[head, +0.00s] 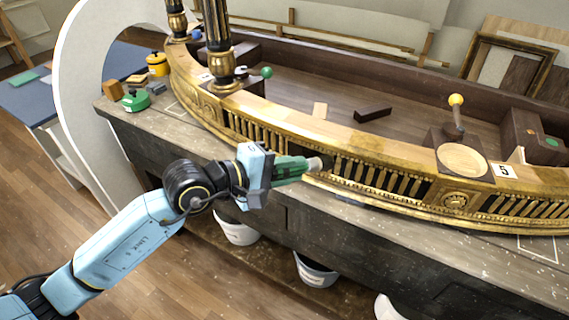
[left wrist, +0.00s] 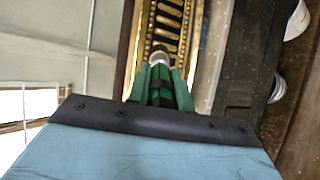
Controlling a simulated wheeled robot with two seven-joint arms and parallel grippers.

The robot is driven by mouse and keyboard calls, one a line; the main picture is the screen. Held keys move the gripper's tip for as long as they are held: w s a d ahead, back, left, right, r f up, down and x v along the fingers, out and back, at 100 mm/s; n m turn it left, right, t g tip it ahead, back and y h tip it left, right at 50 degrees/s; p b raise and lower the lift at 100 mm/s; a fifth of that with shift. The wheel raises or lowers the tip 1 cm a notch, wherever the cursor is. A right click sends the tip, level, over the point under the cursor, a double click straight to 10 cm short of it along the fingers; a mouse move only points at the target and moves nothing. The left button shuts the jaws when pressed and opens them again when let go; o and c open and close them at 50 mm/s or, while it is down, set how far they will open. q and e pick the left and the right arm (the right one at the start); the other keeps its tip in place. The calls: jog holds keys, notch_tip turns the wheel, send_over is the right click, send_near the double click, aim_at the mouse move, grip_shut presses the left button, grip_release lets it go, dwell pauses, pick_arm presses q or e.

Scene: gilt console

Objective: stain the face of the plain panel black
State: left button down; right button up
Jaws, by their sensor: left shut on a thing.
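My left gripper (head: 297,170), with green fingers, is shut on a slim tool with a pale grey-white tip (head: 315,163). In the left wrist view the gripper (left wrist: 160,88) also holds this tool, whose tip (left wrist: 160,58) points at the gilt front. The tip is at the front of the curved gilt console (head: 395,152), between stretches of gold fluting with dark gaps. Whether it touches cannot be told. The plain panel's face is largely hidden behind tip and gripper, and its colour is unclear. My right gripper is not in view.
The console stands on a worn grey bench (head: 480,255). A yellow-knobbed lever (head: 456,115) rises on the right. A black column (head: 217,35) stands left. White buckets (head: 316,272) sit below.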

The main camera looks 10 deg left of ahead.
pick_arm(q)
jog(key=shift+s+a, duration=0.35)
jog(key=shift+s, duration=0.6)
jog(key=shift+s+a, duration=0.35)
jog(key=shift+s, duration=0.55)
jog(key=shift+s+a, duration=0.35)
jog(key=shift+s, duration=0.6)
jog(key=shift+s+a, duration=0.25)
jog(key=shift+s, duration=0.45)
jog(key=shift+s+a, duration=0.25)
jog(key=shift+s, duration=0.45)
